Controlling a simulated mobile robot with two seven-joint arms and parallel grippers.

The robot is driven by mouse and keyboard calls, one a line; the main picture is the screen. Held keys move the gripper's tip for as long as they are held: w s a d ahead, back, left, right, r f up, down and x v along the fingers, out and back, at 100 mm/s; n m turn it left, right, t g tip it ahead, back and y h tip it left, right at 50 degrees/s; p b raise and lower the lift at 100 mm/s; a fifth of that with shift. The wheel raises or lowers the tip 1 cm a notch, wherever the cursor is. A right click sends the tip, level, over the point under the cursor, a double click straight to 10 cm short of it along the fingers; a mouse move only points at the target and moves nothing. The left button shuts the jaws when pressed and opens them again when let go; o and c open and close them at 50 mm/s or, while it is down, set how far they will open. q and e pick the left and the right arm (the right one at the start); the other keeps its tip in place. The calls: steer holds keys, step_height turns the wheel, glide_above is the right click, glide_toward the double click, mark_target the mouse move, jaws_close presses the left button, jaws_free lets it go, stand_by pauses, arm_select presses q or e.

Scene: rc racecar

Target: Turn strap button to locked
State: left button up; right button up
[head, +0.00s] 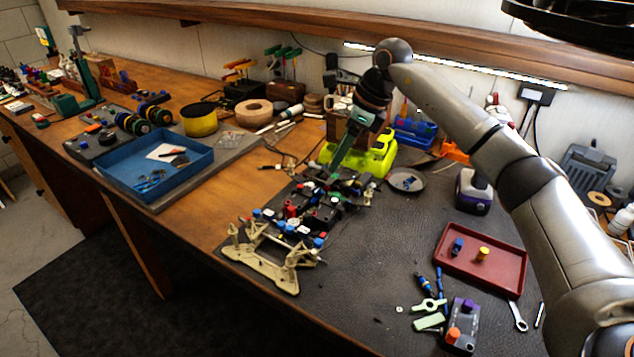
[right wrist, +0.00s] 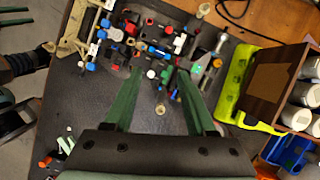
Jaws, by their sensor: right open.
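The RC car chassis (head: 312,205) stands on the mat at the middle of the bench, packed with small red, blue, white and black parts. In the right wrist view the chassis (right wrist: 150,45) fills the upper middle. I cannot single out the strap button or read its position among these parts. My right gripper (head: 335,172) reaches down over the far end of the chassis. In the right wrist view its two green fingers (right wrist: 160,72) are apart, with small chassis parts beyond and between the tips and nothing clearly held. My left gripper is not in view.
A beige stand (head: 262,265) is at the chassis' near end. A lime-green case (head: 372,158) stands close behind the gripper. A red tray (head: 470,270) and loose tools lie to the right. A blue tray (head: 140,185) is to the left. The mat between chassis and red tray is mostly clear.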

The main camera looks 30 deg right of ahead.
mark_target(318, 190)
steer(key=x, duration=1)
steer(key=shift+a+p, duration=0.15)
steer(key=shift+p, duration=0.2)
jaws_close()
